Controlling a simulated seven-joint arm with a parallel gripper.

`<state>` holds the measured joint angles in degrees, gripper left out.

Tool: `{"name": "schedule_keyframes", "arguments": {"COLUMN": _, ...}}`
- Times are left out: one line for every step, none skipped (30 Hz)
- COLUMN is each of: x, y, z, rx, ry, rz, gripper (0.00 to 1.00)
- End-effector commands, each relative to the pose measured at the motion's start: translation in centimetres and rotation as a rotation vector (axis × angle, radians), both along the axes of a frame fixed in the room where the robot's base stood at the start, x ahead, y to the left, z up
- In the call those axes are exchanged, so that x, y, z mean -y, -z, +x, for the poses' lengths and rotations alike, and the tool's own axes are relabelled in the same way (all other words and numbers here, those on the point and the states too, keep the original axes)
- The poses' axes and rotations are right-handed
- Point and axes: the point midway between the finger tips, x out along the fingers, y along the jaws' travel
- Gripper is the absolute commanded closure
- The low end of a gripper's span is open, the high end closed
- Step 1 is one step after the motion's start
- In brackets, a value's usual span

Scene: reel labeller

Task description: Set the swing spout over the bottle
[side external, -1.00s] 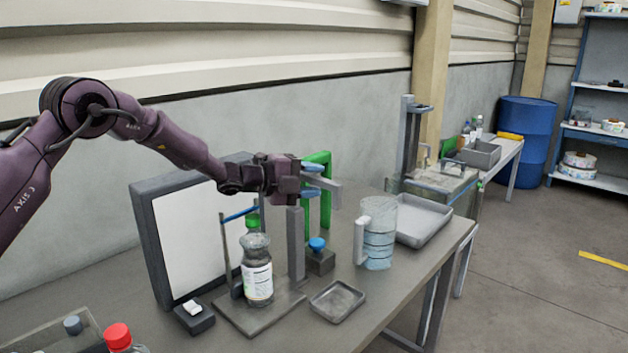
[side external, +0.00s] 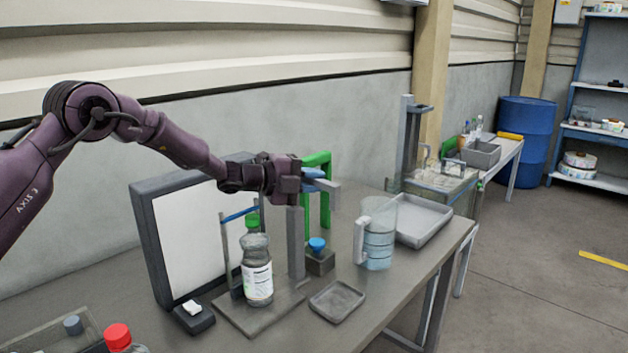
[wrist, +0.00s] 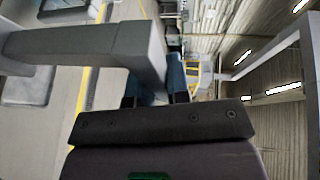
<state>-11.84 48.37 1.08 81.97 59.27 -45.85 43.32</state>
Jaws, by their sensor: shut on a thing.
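The swing spout is a grey arm (side external: 334,195) with a down-turned end, at the top of a grey post (side external: 296,243) on the bench. My gripper (side external: 318,180), with blue fingers, is shut on the spout arm; the exact contact is partly hidden. In the wrist view the grey spout (wrist: 80,42) crosses in front of my fingers (wrist: 157,88). The bottle (side external: 257,270), clear with a white label and a green top, stands upright on a dark base plate left of the post. The spout's end points right, away from the bottle.
A green frame (side external: 326,190) stands close behind my gripper. A blue knob (side external: 317,244) on a block is beside the post. A jug (side external: 379,235) and a grey tray (side external: 425,220) stand to the right. A white panel (side external: 195,240) stands behind the bottle.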

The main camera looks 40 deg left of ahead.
Motion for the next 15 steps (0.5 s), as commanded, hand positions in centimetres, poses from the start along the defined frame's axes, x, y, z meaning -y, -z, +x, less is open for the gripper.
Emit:
{"name": "schedule_keyframes", "arguments": {"x": -0.2, "y": 0.0, "z": -0.2, "rx": -0.001, "ry": 0.021, "rz": 0.001, "gripper": 1.00}}
{"name": "schedule_keyframes", "arguments": {"x": -0.2, "y": 0.0, "z": -0.2, "rx": 0.000, "ry": 0.037, "rz": 0.001, "gripper": 1.00}}
{"name": "schedule_keyframes", "arguments": {"x": -0.3, "y": 0.0, "z": -0.4, "rx": -0.001, "ry": 0.060, "rz": 0.002, "gripper": 1.00}}
{"name": "schedule_keyframes", "arguments": {"x": -0.3, "y": 0.0, "z": -0.5, "rx": 0.000, "ry": 0.080, "rz": 0.002, "gripper": 1.00}}
{"name": "schedule_keyframes", "arguments": {"x": -0.3, "y": 0.0, "z": -0.6, "rx": -0.001, "ry": 0.100, "rz": 0.002, "gripper": 1.00}}
{"name": "schedule_keyframes", "arguments": {"x": -0.4, "y": 0.0, "z": -0.8, "rx": 0.000, "ry": 0.128, "rz": 0.002, "gripper": 1.00}}
{"name": "schedule_keyframes", "arguments": {"x": -0.4, "y": 0.0, "z": -0.9, "rx": 0.000, "ry": 0.150, "rz": 0.001, "gripper": 1.00}}
{"name": "schedule_keyframes", "arguments": {"x": -0.4, "y": 0.1, "z": -1.0, "rx": -0.001, "ry": 0.173, "rz": 0.003, "gripper": 1.00}}
{"name": "schedule_keyframes", "arguments": {"x": -0.4, "y": 0.1, "z": -1.2, "rx": -0.001, "ry": 0.200, "rz": 0.002, "gripper": 1.00}}
{"name": "schedule_keyframes", "arguments": {"x": -0.5, "y": 0.1, "z": -1.3, "rx": -0.001, "ry": 0.222, "rz": 0.002, "gripper": 1.00}}
{"name": "schedule_keyframes", "arguments": {"x": -0.5, "y": 0.1, "z": -1.4, "rx": -0.001, "ry": 0.242, "rz": 0.001, "gripper": 1.00}}
{"name": "schedule_keyframes", "arguments": {"x": -0.5, "y": 0.1, "z": -1.5, "rx": -0.001, "ry": 0.269, "rz": 0.002, "gripper": 1.00}}
{"name": "schedule_keyframes", "arguments": {"x": -0.5, "y": 0.1, "z": -1.7, "rx": -0.002, "ry": 0.288, "rz": 0.001, "gripper": 1.00}}
{"name": "schedule_keyframes", "arguments": {"x": -0.6, "y": 0.1, "z": -1.8, "rx": -0.002, "ry": 0.307, "rz": 0.001, "gripper": 1.00}}
{"name": "schedule_keyframes", "arguments": {"x": -0.6, "y": 0.1, "z": -1.9, "rx": -0.001, "ry": 0.331, "rz": 0.002, "gripper": 1.00}}
